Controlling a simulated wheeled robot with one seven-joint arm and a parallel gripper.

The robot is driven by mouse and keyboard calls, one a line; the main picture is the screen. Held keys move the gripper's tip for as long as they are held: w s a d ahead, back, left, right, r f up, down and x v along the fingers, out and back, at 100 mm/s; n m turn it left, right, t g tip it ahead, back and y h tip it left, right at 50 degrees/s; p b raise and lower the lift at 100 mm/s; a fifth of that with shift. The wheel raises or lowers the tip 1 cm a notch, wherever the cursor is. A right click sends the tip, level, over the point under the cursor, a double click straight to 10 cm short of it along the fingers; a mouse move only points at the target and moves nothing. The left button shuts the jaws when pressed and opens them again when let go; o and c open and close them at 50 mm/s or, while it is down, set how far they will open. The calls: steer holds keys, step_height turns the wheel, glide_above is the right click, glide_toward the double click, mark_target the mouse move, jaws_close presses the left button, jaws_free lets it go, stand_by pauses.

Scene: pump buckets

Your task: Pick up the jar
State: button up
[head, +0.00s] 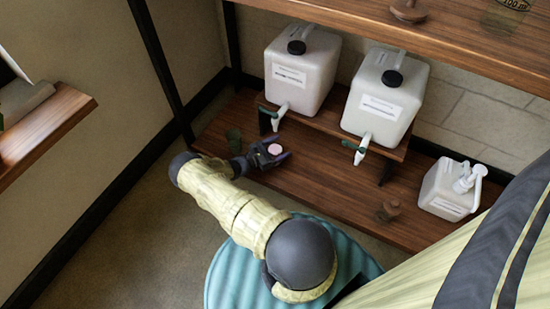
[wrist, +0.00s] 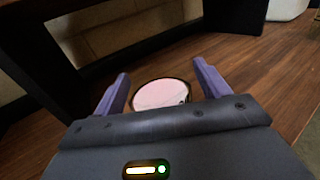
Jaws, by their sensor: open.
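The jar shows as a round, pale pink top with a dark rim (wrist: 162,94) in the wrist view. It also shows in the head view as a small pink disc (head: 275,149) over the lower wooden shelf. My gripper (wrist: 161,70) is open, with one purple finger on each side of the jar. I cannot tell whether either finger touches it. In the head view my gripper (head: 274,151) is low over the left part of the lower shelf. The jar's sides and base are hidden by the gripper.
Two white canisters with taps (head: 300,75) (head: 385,100) stand on a small riser (head: 330,122) behind the gripper. A dark green object (head: 233,138) is just left of it. An upper shelf (head: 450,40) overhangs.

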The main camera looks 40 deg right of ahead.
stand_by(0.4)
steer(key=shift+r, duration=0.1)
steer(key=c, duration=1.6)
steer(key=shift+o, duration=0.2)
steer(key=shift+r+p, duration=0.55)
steer(key=shift+r, duration=0.05)
steer(key=w+a+r+p, duration=0.2)
steer(key=a+p, duration=0.4)
steer(key=a, duration=1.1)
steer(key=shift+w+a+r, duration=0.15)
steer(key=shift+w+a, duration=0.25)
steer(key=shift+w, duration=0.05)
